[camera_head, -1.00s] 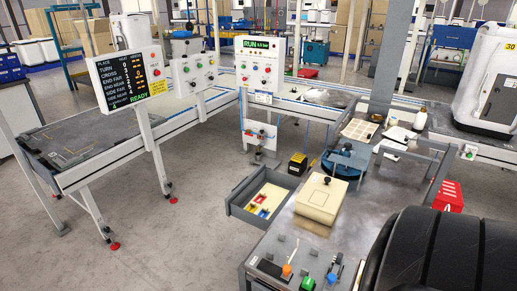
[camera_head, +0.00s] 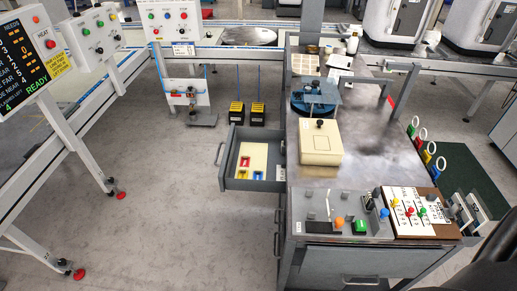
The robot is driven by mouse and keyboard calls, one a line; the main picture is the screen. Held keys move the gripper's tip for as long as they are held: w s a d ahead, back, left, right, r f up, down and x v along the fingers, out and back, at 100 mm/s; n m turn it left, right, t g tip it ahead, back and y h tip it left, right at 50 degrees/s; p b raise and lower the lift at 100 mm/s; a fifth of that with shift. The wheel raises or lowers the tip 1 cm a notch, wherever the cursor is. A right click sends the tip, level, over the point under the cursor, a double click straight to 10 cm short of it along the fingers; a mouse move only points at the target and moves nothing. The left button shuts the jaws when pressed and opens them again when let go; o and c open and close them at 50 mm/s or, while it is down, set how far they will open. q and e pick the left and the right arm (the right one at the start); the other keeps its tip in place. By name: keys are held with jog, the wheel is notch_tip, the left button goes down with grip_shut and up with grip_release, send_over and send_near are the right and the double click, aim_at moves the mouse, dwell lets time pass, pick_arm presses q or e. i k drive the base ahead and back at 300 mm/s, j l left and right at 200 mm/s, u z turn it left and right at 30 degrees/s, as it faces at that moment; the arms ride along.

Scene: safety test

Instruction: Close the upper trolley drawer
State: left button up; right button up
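The upper trolley drawer (camera_head: 252,183) is a grey drawer pulled out from the left side of the trolley (camera_head: 385,140). It holds a cream insert with red, yellow and blue pieces (camera_head: 246,165). Its handle (camera_head: 219,154) is on its left end, facing the open floor. More drawer fronts show below on the trolley's left side and on its near end. Neither of my grippers shows in the head view. A dark rounded shape at the bottom right corner may be part of my own body.
The trolley top carries a cream box (camera_head: 320,143), a blue round fixture (camera_head: 315,95) and a switch panel (camera_head: 335,213). Two black-and-yellow blocks (camera_head: 247,113) stand behind the drawer. The floor (camera_head: 170,180) left of the drawer is clear. Conveyor frames stand at left and back.

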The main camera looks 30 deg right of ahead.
aim_at(263, 146)
jog(key=i+j+z, duration=0.2)
jog(key=j+z, duration=0.15)
jog(key=i+j+z, duration=0.1)
jog(key=j+z, duration=0.3)
jog(key=i+j+z, duration=0.1)
jog(key=j+z, duration=0.25)
jog(key=j, duration=0.15)
jog(key=j+z, duration=0.35)
jog(key=j, duration=0.1)
